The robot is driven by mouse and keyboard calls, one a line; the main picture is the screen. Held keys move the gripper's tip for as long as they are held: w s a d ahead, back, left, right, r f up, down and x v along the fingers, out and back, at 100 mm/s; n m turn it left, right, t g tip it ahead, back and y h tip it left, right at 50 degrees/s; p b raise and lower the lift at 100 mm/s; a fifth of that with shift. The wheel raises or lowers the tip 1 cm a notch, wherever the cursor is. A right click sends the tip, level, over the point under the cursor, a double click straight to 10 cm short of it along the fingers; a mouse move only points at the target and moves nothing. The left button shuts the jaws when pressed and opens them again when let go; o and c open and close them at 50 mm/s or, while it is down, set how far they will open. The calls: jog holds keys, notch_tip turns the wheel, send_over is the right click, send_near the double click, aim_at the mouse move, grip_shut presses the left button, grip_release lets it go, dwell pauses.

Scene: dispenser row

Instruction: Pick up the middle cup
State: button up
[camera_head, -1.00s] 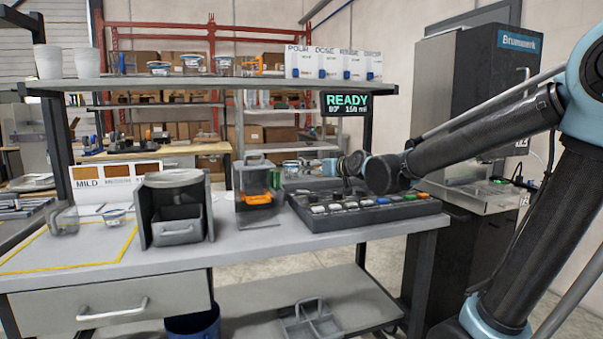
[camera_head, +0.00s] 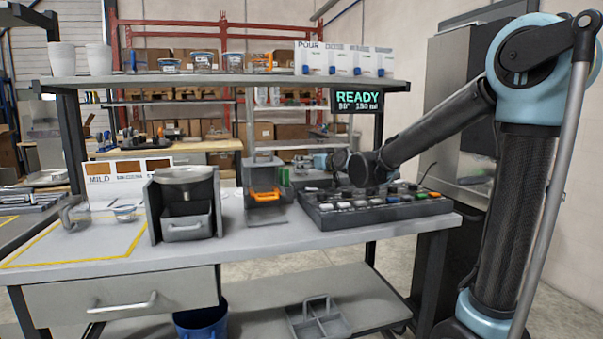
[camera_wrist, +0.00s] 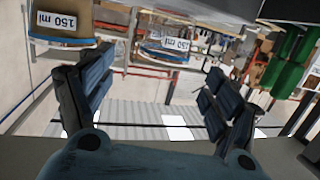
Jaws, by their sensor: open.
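Several small clear tubs with blue bands stand in a row on the upper shelf in the head view; the middle one, a cup (camera_head: 203,60), stands between a left tub (camera_head: 170,65) and a right tub (camera_head: 234,62). My gripper (camera_head: 322,162) is small in the head view, low behind the button panel, below the shelf and apart from these tubs. In the wrist view my gripper (camera_wrist: 158,68) shows two dark fingers spread apart with nothing between them. Two clear containers labelled 150 ml show beyond the fingers, one at the left (camera_wrist: 62,27) and one at the centre (camera_wrist: 163,42); which tubs these are, I cannot tell.
The shelf (camera_head: 270,82) also holds two white cups (camera_head: 80,60) and a labelled dispenser row (camera_head: 345,60). Below stand a grey drawer unit (camera_head: 185,205), a stand with an orange part (camera_head: 265,192) and a button panel (camera_head: 370,208). A READY sign (camera_head: 358,101) hangs under the shelf.

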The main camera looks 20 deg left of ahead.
jog(key=shift+x, duration=4)
jog(key=shift+s+a, duration=0.1)
jog(key=shift+s, duration=0.05)
jog(key=shift+c, duration=0.6)
jog(key=c, duration=0.9)
